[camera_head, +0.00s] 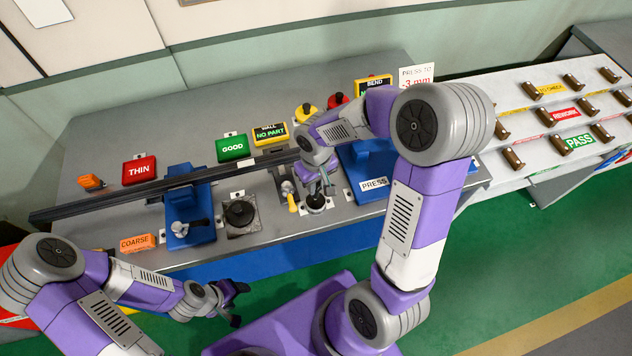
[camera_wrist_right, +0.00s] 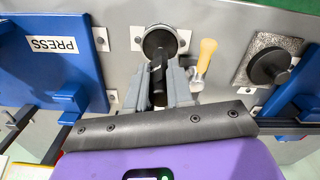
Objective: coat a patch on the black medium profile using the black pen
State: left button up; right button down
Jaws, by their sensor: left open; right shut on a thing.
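The black profile (camera_head: 110,197) is a long dark bar lying across the bench, over the left blue fixture. Its right part is hidden behind my right arm. My right gripper (camera_head: 322,188) points down at a round holder (camera_head: 314,203) at the bench front. In the right wrist view my right gripper (camera_wrist_right: 158,88) is shut on the black pen (camera_wrist_right: 158,70), whose far end is at the round holder (camera_wrist_right: 166,38). I cannot tell if the pen is still seated in it. My left gripper (camera_head: 238,304) is open and empty, low in front of the bench.
A yellow-handled lever (camera_head: 292,204) stands beside the holder. A black knob on a square plate (camera_head: 239,213) and the left blue fixture (camera_head: 186,232) are further left. The PRESS fixture (camera_head: 358,165) is to the right. Signs and buttons line the back.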

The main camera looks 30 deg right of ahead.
jog(key=shift+f+b, duration=0.6)
jog(key=shift+b, duration=0.05)
dwell(1.7)
jog(key=shift+r, duration=0.1)
jog(key=shift+r+p, duration=2.7)
jog(key=shift+r, duration=0.75)
